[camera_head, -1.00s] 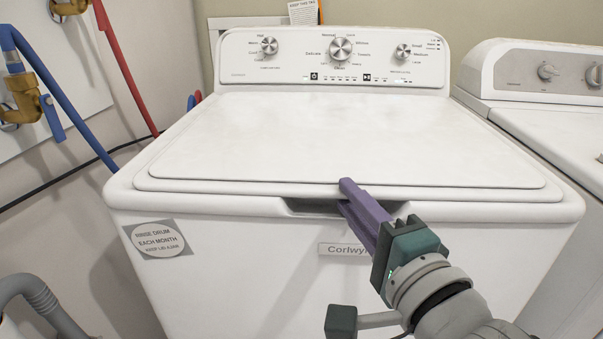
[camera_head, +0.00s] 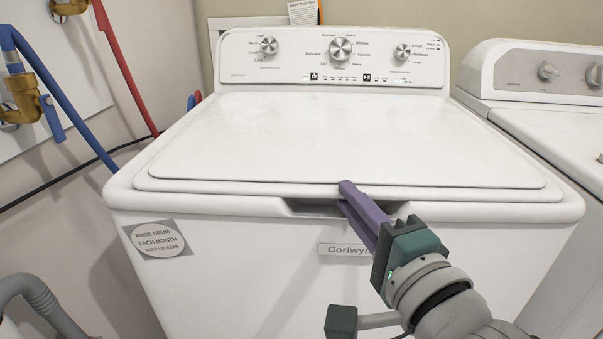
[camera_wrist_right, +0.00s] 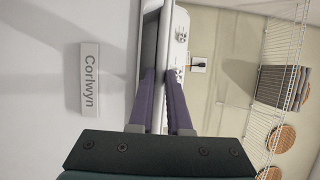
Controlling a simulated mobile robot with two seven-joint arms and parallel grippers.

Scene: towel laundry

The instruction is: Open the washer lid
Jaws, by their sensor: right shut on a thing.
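The white washer (camera_head: 230,250) stands in the middle of the head view. Its flat lid (camera_head: 320,140) is down on the top, below the control panel with knobs. My right gripper (camera_head: 347,196) is at the front edge of the lid, over the dark recess (camera_head: 310,207) in the washer's front. Its purple fingers are shut on the lid's edge, one above and one below. The right wrist view shows the two fingers (camera_wrist_right: 162,88) on either side of the lid's thin edge (camera_wrist_right: 157,100). My left gripper is out of view.
A second white machine (camera_head: 560,120) stands close on the right. Blue (camera_head: 70,115) and red (camera_head: 122,65) hoses with brass valves run at the left wall. A grey drain hose (camera_head: 45,300) is at lower left. The right wrist view shows a wire shelf (camera_wrist_right: 285,85) with folded cloth.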

